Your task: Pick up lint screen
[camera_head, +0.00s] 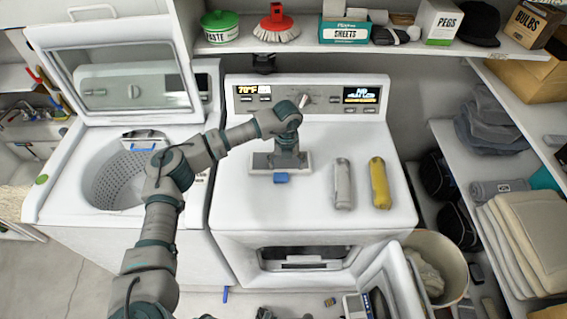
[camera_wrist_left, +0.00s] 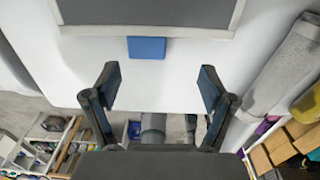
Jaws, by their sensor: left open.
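The lint screen (camera_head: 262,162), a flat grey mesh panel in a pale frame with a blue tab (camera_head: 281,178), lies on top of the white dryer (camera_head: 240,205). In the left wrist view the screen (camera_wrist_left: 145,12) fills the top, with its blue tab (camera_wrist_left: 147,47) facing the fingers. My left gripper (camera_head: 286,158) points down over the screen and hides its middle in the head view. In the left wrist view the left gripper (camera_wrist_left: 160,82) is open and empty, and the tab shows beyond the gap between its fingertips. My right gripper is not seen.
A grey bottle-like roll (camera_head: 343,185) and a yellow one (camera_head: 380,184) lie right of the screen. An open-lidded washer (camera_head: 60,180) stands left. A shelf (camera_head: 300,45) with boxes runs behind. The dryer door (camera_head: 393,285) hangs open in front, beside a bin (camera_head: 440,258).

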